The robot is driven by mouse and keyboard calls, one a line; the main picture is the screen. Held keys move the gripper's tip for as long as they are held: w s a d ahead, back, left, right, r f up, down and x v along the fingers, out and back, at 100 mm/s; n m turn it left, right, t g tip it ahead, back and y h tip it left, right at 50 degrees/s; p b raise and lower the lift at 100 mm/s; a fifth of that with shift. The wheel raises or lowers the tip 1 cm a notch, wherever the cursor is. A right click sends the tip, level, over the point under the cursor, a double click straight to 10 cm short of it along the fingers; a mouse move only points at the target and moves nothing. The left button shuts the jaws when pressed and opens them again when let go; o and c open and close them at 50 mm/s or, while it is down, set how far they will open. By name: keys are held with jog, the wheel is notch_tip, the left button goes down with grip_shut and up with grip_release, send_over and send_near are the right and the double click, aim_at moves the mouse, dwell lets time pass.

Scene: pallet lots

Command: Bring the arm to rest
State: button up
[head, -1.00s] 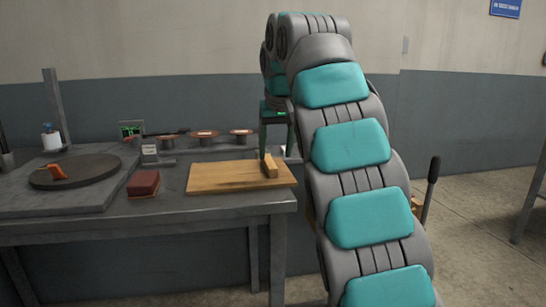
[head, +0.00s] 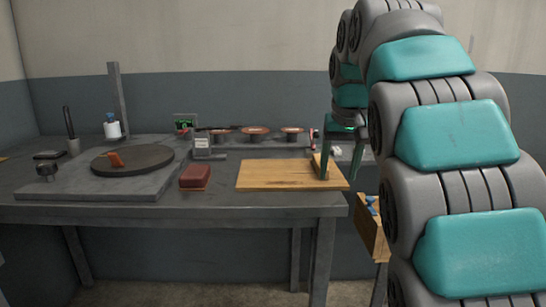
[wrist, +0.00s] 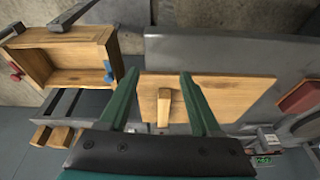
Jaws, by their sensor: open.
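My gripper (head: 342,176) is at the right end of the wooden board (head: 280,176) in the head view, with its two green fingers pointing down. In the wrist view my gripper (wrist: 159,75) is open, its fingers wide apart. A small wooden block (wrist: 164,106) shows in the gap between them, touched by neither finger. The block (head: 318,163) stands at the board's right end in the head view, partly hidden by a finger. My arm rises at the right of the head view and bends over at the top.
The grey bench (head: 220,208) also bears a dark red block (head: 195,177), a round dark turntable (head: 150,160) with an orange piece, a white bottle (head: 112,127) and several spools on a rail. A wooden bin (head: 371,232) hangs beside the bench's right end; it shows at left in the wrist view (wrist: 60,38).

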jog(key=s+f+g, duration=0.2)
jog(key=s+f, duration=1.2)
jog(key=s, duration=0.4)
jog(key=s+f+g, duration=0.3)
jog(key=s+f, duration=1.1)
jog(key=s, duration=0.4)
jog(key=shift+s+a+n, duration=0.15)
jog(key=shift+a+n, duration=0.1)
jog(key=shift+n, duration=0.15)
